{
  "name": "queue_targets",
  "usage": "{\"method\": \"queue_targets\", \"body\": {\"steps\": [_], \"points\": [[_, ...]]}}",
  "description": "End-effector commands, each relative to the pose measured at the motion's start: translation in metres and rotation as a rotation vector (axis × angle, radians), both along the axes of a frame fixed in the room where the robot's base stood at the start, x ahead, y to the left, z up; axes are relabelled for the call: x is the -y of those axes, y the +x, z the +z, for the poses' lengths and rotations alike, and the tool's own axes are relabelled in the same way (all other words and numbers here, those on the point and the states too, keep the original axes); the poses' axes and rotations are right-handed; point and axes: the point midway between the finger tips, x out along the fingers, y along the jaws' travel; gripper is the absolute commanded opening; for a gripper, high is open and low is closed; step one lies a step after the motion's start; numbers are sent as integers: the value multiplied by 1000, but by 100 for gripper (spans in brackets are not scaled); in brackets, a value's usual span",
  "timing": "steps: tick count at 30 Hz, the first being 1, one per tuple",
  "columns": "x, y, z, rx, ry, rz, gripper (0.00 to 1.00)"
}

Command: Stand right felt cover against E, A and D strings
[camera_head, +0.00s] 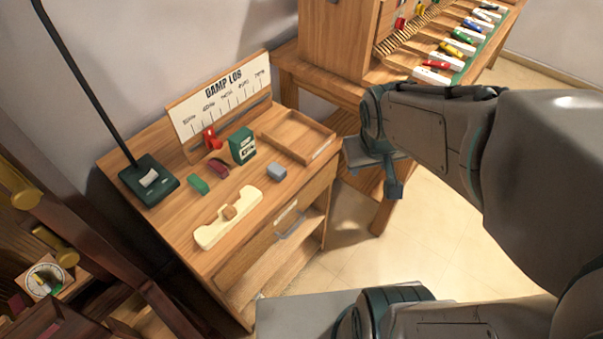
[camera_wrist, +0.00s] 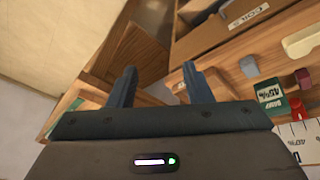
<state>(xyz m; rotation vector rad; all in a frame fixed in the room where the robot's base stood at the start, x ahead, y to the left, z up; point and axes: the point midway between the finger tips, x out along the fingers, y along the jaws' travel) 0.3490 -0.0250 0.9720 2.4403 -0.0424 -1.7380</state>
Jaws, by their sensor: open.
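I cannot tell for sure which thing is the right felt cover, and no E, A or D strings can be made out. A small green piece (camera_head: 197,184) and a dark red piece (camera_head: 218,168) lie on the desk (camera_head: 150,213). The dark red piece also shows in the wrist view (camera_wrist: 303,78). My gripper (camera_head: 380,178) is in the air to the right of the desk, apart from these pieces. In the wrist view its two fingers (camera_wrist: 160,88) are spread with nothing between them.
The desk also bears a green box (camera_head: 243,146), a blue-grey block (camera_head: 277,172), a cream holder (camera_head: 228,219), a shallow wooden tray (camera_head: 297,135), a red clip (camera_head: 210,138) and a lamp base (camera_head: 149,180). A label board (camera_head: 219,98) stands behind. Coloured pieces (camera_head: 450,50) line the back bench.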

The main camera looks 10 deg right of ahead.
Motion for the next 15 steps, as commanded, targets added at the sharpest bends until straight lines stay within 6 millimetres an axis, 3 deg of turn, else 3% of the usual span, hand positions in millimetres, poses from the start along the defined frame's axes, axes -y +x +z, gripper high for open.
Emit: {"method": "queue_targets", "body": {"steps": [1,7,15], "points": [[5,12,-33,5,-23,22,45],[17,56,-105,66,-90,142,45],[17,103,-209,152,-104,332,45]]}}
